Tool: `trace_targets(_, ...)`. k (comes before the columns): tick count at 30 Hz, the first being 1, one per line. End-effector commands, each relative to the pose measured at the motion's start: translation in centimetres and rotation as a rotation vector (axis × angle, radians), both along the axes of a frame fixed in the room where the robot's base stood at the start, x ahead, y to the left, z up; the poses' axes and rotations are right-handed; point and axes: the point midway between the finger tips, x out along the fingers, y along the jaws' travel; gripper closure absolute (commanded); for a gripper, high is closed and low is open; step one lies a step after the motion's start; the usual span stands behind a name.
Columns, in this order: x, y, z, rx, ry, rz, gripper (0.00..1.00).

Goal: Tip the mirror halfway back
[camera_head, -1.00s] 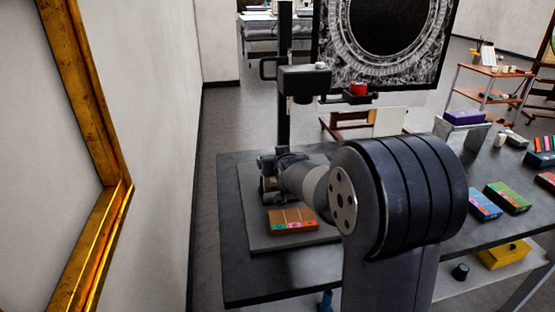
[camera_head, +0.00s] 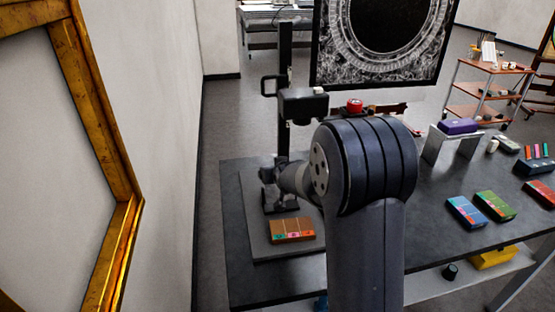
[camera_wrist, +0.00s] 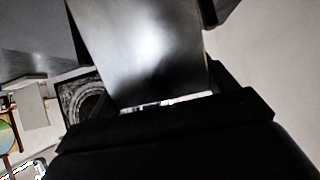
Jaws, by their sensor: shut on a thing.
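My gripper (camera_head: 268,187) is at the grey baseboard of a copy stand, close to the foot of its black column, behind a brown box with coloured labels. It is small and partly hidden by my wrist in the head view. In the wrist view a smooth, shiny grey panel (camera_wrist: 150,50) fills the upper middle, directly in front of the gripper. It looks like the mirror, with bright glare on it. My gripper is shut on it. The panel's far edge is out of view, and its tilt angle cannot be told.
The copy stand's column (camera_head: 285,100) carries a dark camera head (camera_head: 303,102) above my gripper. The brown box (camera_head: 292,229) lies on the baseboard (camera_head: 262,245). A gilt frame (camera_head: 95,140) hangs on the left wall. Several coloured boxes and a purple item (camera_head: 458,126) stand to the right.

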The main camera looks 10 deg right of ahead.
Motion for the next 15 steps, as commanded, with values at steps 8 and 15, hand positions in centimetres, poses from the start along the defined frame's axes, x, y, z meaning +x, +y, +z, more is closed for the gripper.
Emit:
trace_targets(8,0.37,0.0,0.66,-0.001,0.091,0.0,0.43)
trace_targets(15,0.59,-0.04,0.28,-0.002,0.166,-0.002,0.43)
